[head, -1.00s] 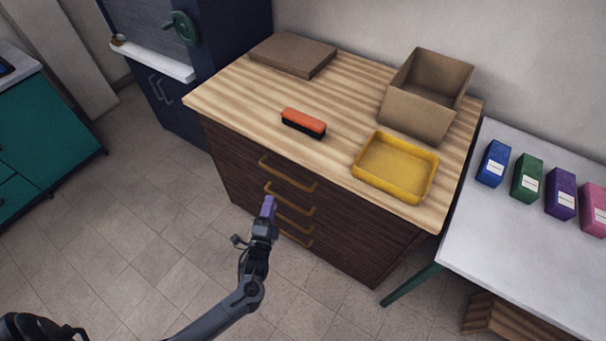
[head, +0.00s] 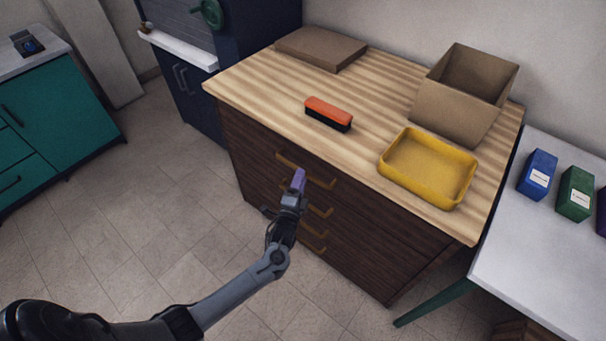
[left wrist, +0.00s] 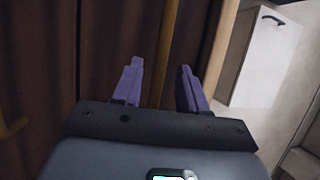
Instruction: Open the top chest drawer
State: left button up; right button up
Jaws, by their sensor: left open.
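The chest (head: 360,235) is dark wood with a striped light top and brass-coloured bar handles on its front. The top drawer handle (head: 322,182) is partly hidden behind my left gripper (head: 299,178), and the top drawer looks shut. My left gripper has purple fingers, is open and empty, and is in front of the top handle. In the left wrist view my left gripper (left wrist: 158,85) shows its two fingers apart, with a brass bar (left wrist: 168,50) running between them; I cannot tell whether they touch it. My right gripper is out of view.
On the chest top are a red-and-black brush (head: 328,113), a yellow tray (head: 428,170), an open cardboard box (head: 465,95) and a flat brown box (head: 320,48). A white table (head: 535,260) with coloured boxes stands at the right. The floor in front is clear.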

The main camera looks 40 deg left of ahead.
pick_arm(q)
jog(key=shift+b+x, duration=0.35)
jog(key=shift+x, duration=1.35)
grip_shut()
